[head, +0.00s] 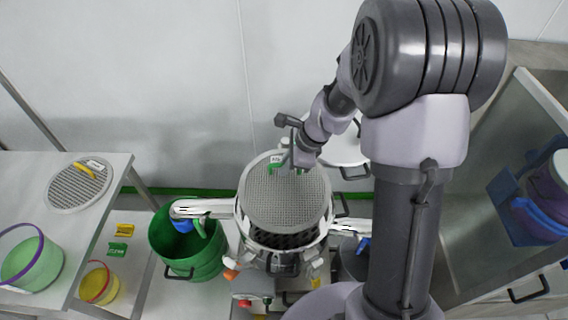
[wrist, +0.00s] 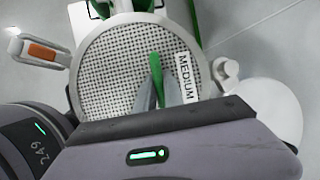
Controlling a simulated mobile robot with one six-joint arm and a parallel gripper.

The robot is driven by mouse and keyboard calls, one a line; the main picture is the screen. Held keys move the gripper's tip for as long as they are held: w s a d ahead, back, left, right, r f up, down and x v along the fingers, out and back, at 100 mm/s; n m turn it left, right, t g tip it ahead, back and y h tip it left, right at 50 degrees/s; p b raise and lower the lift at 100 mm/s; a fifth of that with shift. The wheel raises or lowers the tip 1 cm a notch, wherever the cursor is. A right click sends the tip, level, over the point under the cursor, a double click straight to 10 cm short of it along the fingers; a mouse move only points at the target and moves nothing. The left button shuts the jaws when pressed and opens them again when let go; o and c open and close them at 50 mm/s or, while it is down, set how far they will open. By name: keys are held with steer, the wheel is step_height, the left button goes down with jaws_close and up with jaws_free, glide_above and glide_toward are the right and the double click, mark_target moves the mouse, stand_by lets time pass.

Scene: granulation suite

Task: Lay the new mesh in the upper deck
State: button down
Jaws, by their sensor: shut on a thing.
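A round grey mesh (head: 285,205) with a green handle and a white label is at the top of the sieve machine (head: 282,262). In the wrist view the mesh (wrist: 115,75) fills the machine's round top, and its label (wrist: 186,77) reads MEDIUM. My gripper (head: 290,168) is shut on the mesh's green handle (wrist: 155,65), near the mesh's far edge in the head view. I cannot tell whether the mesh rests in the deck or is held slightly above it. The deck below is hidden by the mesh.
Another round mesh (head: 72,192) with a yellow handle lies on the left table (head: 110,170). A green bin (head: 180,250) stands left of the machine. A white round lid (head: 345,150) is behind it at right. A blue container (head: 530,205) sits far right.

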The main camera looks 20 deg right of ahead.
mark_target(286, 190)
step_height(286, 190, down, 12)
steer(key=b, duration=1)
steer(key=shift+s+r, duration=0.1)
steer(key=shift+r, duration=0.05)
steer(key=shift+w+f, duration=0.2)
steer(key=shift+f, duration=0.1)
steer(key=shift+s+r, duration=0.1)
steer(key=shift+s+b, duration=0.35)
steer(key=shift+s, duration=0.05)
steer(key=shift+f+b, duration=1.1)
steer(key=shift+f, duration=0.2)
